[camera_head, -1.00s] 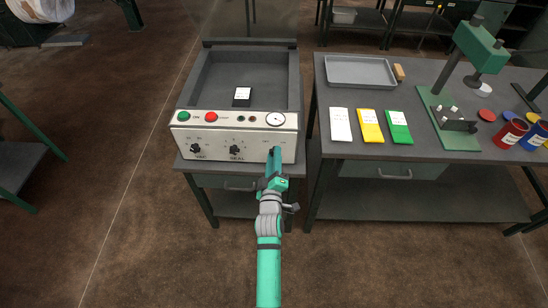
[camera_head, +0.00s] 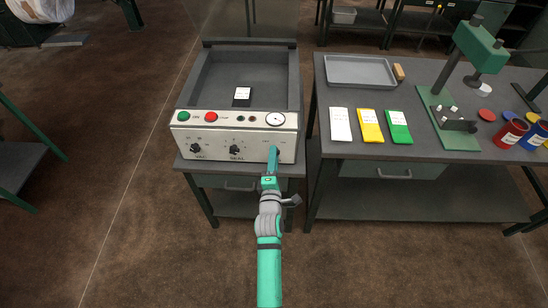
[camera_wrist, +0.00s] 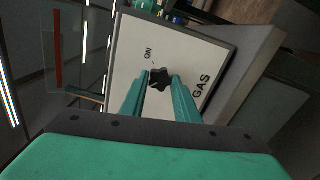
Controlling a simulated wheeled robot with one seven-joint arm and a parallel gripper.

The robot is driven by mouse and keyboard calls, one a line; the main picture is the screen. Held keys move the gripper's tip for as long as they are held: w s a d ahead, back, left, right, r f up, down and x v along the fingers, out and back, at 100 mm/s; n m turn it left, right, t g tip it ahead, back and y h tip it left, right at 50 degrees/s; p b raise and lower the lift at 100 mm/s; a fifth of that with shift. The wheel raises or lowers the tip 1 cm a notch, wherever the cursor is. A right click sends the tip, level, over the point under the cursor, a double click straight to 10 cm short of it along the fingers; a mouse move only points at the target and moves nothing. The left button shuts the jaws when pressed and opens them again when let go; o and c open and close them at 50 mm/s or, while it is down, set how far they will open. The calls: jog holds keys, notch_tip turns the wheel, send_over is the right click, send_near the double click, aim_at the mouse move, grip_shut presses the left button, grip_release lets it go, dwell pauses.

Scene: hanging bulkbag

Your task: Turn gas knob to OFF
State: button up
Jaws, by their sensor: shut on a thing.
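The gas knob (camera_wrist: 159,78) is a small black lobed knob on the pale front panel in the wrist view. The word GAS is printed to its right and ON above it; an OFF mark cannot be made out. My gripper (camera_wrist: 160,82) is shut on the knob, one teal finger on each side. In the head view my gripper (camera_head: 273,150) is at the right end of the machine's front panel (camera_head: 215,146) and hides the knob.
Two other black knobs (camera_head: 195,148) (camera_head: 235,151), green and red buttons (camera_head: 211,117) and a round gauge (camera_head: 275,119) are on the panel. A bench (camera_head: 350,155) with coloured packets stands right. Floor in front is free.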

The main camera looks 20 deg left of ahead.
jog(key=shift+a, duration=0.1)
dwell(0.4)
jog(key=o, duration=1)
jog(key=shift+o, duration=0.2)
jog(key=v, duration=1)
jog(key=shift+s, duration=0.4)
